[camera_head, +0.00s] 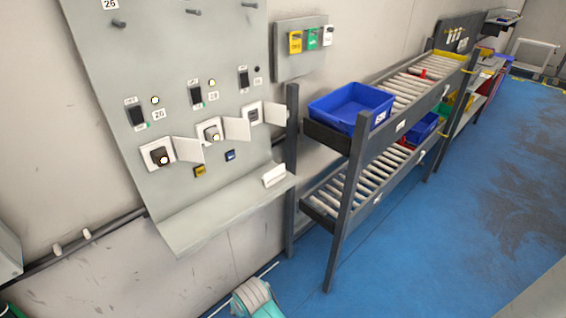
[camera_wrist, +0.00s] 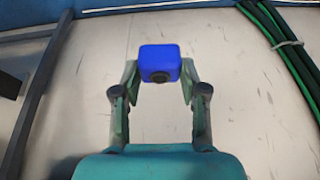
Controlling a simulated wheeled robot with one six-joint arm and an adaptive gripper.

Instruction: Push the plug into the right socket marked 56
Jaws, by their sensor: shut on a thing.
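In the wrist view my gripper (camera_wrist: 160,72) is shut on a blue block-shaped plug (camera_wrist: 160,53), with a finger at each side. A dark round part shows on the plug's near face. In the head view the grey panel (camera_head: 195,205) carries a row of white sockets with open flaps: a left one (camera_head: 158,154), a middle one (camera_head: 212,134) and a right one (camera_head: 252,115). The left one has a dark part in it. I cannot read a 56 beside any socket. My gripper's fingers and the plug do not show in the head view.
Switches and lamps sit above the sockets. A roller rack (camera_head: 345,200) with a blue bin (camera_head: 345,112) stands right of the panel. The blue floor (camera_head: 470,200) is clear. Green cables (camera_wrist: 290,50) run along the wrist view's right.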

